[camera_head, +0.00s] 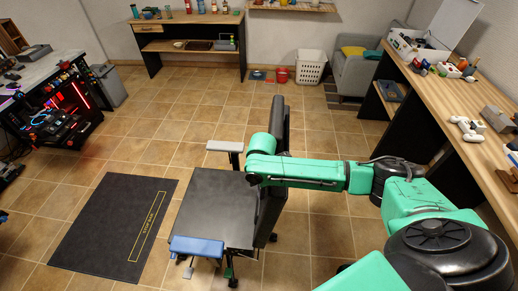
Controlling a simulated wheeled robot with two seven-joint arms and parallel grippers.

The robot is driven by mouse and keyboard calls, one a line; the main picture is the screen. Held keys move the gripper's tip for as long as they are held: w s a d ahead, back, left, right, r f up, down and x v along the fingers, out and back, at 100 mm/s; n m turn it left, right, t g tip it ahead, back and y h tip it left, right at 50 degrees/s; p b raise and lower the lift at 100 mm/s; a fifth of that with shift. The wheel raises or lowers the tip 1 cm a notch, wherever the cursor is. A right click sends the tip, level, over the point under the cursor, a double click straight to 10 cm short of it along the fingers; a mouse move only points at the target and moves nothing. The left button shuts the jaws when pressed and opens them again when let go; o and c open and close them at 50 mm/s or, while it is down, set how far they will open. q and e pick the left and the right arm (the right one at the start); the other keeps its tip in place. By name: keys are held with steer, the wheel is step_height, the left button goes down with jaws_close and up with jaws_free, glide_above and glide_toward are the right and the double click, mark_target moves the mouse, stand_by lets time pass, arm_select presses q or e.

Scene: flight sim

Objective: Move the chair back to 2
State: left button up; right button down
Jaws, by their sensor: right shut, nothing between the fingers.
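The chair has a black seat (212,205) and a tall dark backrest (277,117) on its right side. It has a grey armrest (224,146) at the far side and a blue armrest (196,246) at the near side. It stands on the tiles right of the black mat. My teal right arm reaches in from the right across the backrest. My right gripper (253,180) is at the arm's end, by the seat's right edge; it is small and dark, shut and empty. I cannot tell whether it touches the chair. My left gripper is out of view.
The black floor mat (92,222) with a yellow-outlined label lies left of the chair. A dark bench with electronics (62,110) stands at left. A long wooden desk (448,105) runs along the right. A white basket (311,67) and grey armchair (355,72) are at the back. The middle floor is clear.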

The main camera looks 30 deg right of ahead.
steer(key=shift+s+d+p, duration=1)
steer(key=shift+s+d, duration=0.1)
steer(key=shift+d, duration=0.6)
steer(key=w+a+r+p, duration=0.1)
steer(key=w+a+r, duration=0.1)
steer(key=w+a, duration=0.2)
steer(key=shift+a+r+p, duration=0.35)
steer(key=shift+a+p, duration=0.05)
steer(key=shift+a, duration=0.6)
steer(key=shift+s, duration=0.1)
